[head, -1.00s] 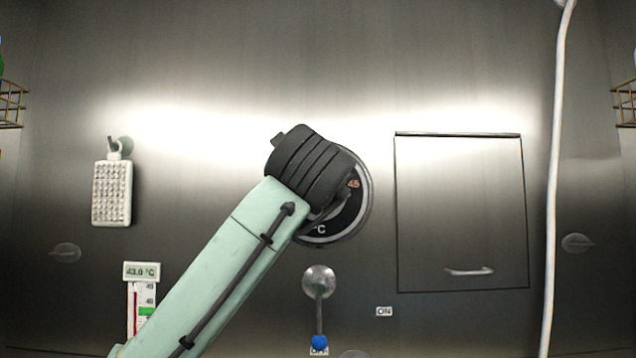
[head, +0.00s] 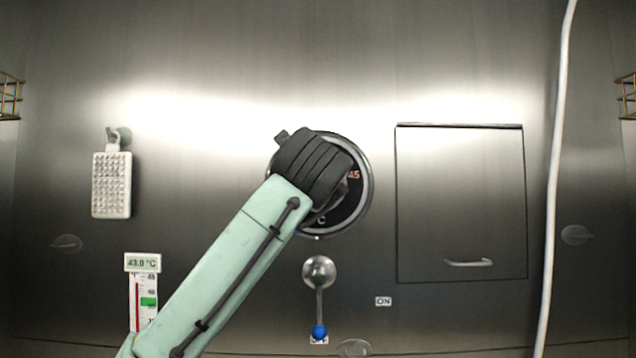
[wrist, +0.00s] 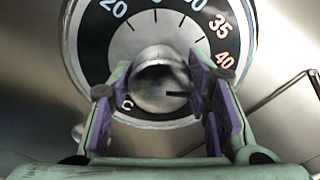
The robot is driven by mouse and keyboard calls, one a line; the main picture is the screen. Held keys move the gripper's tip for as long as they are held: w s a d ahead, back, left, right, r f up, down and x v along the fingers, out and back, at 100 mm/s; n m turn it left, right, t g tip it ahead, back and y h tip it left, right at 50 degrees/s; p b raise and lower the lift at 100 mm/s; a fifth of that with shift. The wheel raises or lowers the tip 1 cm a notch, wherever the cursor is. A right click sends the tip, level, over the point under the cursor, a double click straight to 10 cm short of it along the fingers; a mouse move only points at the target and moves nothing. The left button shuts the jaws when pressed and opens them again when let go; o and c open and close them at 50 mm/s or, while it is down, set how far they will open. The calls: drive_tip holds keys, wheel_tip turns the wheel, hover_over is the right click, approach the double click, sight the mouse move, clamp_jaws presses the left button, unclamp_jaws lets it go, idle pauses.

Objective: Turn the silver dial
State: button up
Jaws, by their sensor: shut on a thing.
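The silver dial is a round metal knob (wrist: 160,85) in the wrist view, in the middle of a black scale ring (wrist: 97,52) numbered 20, 30, 35 and 40. A dark line on the knob points right, toward my right finger. My gripper (wrist: 163,78) has its purple-padded fingers on both sides of the knob and is shut on it. In the head view my wrist and arm hide the knob and fingers; the ring's right and lower part (head: 362,200) shows, with 45 visible. A thermometer display (head: 142,263) reads 43.0 °C above a scale with a green band.
A lever with a blue tip (head: 319,331) hangs below the dial, with an ON label (head: 383,301) to its right. A closed panel with a handle (head: 468,262) is right of the dial. A white hose (head: 556,180) runs down farther right. A white brush-like pad (head: 111,185) hangs left.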

drive_tip(key=c, duration=0.5)
